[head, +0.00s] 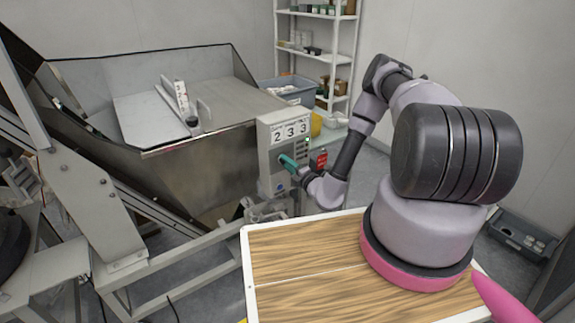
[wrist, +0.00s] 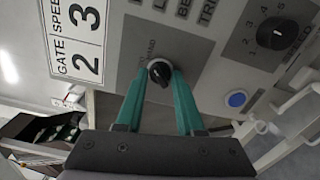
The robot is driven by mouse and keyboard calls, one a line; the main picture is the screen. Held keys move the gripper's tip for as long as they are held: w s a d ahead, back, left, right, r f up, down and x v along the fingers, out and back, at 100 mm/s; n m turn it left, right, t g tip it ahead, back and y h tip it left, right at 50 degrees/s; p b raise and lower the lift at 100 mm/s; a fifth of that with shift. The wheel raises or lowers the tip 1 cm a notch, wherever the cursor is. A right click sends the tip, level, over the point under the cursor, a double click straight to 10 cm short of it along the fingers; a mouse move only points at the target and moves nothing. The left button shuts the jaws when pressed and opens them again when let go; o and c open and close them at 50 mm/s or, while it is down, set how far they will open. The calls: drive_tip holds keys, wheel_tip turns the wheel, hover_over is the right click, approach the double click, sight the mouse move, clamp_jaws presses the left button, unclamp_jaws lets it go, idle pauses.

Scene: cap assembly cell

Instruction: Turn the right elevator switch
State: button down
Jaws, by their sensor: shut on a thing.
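The switch (wrist: 160,73) is a small black knob on a grey panel plate, seen in the wrist view. My gripper (wrist: 160,78) has two teal fingers, one on each side of this knob, and is shut on it. In the head view my gripper (head: 286,161) reaches the front face of the grey control box (head: 265,133), which carries a "2 3 3" label. There the fingers and wrist hide the knob. The lettering beside the knob is too blurred to read fully.
On the panel, a black numbered dial (wrist: 278,33) and a blue button (wrist: 236,99) sit right of the knob. A red box (head: 319,160) stands just right of the control box. A large metal hopper (head: 200,165) is to its left. A shelf rack (head: 330,58) stands behind.

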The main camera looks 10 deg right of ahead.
drive_tip(key=c, duration=0.5)
unclamp_jaws()
drive_tip(key=v, duration=1.1)
